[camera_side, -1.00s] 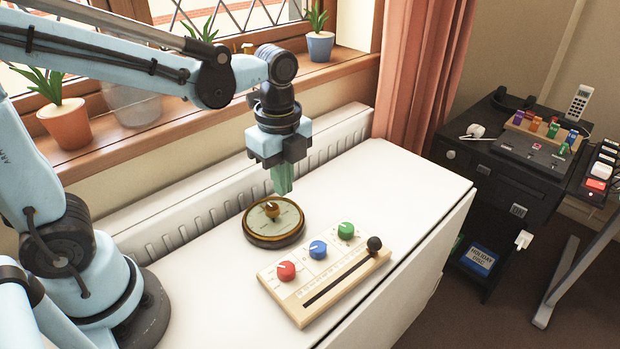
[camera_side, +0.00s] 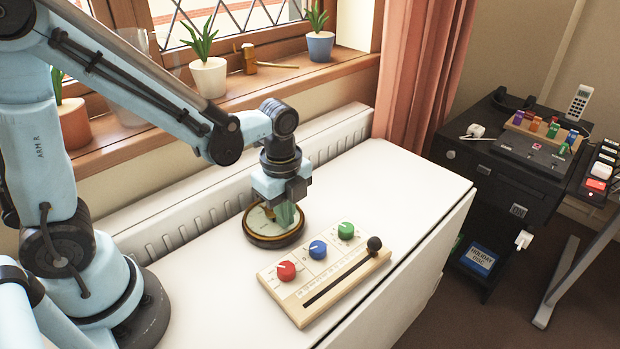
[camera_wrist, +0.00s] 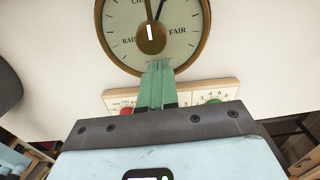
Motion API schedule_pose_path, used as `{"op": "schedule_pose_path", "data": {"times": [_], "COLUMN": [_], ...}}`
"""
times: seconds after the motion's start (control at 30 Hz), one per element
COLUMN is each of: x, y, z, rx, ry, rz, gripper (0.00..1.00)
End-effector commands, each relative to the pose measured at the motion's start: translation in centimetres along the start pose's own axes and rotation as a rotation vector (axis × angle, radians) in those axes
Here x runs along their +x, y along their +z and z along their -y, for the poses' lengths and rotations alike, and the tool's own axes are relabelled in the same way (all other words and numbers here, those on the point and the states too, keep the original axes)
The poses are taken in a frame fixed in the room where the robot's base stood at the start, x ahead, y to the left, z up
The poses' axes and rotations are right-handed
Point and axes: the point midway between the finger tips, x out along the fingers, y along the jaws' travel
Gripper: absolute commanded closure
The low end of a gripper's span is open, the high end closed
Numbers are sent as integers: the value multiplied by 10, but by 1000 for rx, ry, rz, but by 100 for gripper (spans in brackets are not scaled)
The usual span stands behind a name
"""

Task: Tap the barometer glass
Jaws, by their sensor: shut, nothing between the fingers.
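The barometer (camera_side: 262,239) is a round dial with a brown rim, lying face up on the white table. In the wrist view its pale face (camera_wrist: 185,42) shows the words RAIN and FAIR, dark hands and a brass centre knob (camera_wrist: 151,38). My gripper (camera_side: 287,222) is shut and empty, its green fingers pointing down over the dial. In the wrist view the fingertips (camera_wrist: 157,66) overlap the dial's lower edge, below the knob. I cannot tell whether they touch the glass.
A wooden panel (camera_side: 296,302) with red, blue and green knobs and a black-knobbed slider lies in front of the barometer. A white radiator (camera_side: 200,208) and a sill with potted plants stand behind. The table's right part (camera_side: 420,180) is clear.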

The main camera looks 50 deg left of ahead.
Motion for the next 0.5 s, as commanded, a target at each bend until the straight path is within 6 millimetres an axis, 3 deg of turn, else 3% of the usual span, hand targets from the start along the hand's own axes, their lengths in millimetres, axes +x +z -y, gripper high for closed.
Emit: {"op": "schedule_pose_path", "data": {"times": [0.5], "x": [18], "y": [0], "z": [1], "rx": [0], "ry": [-2], "rz": [0], "gripper": [100]}}
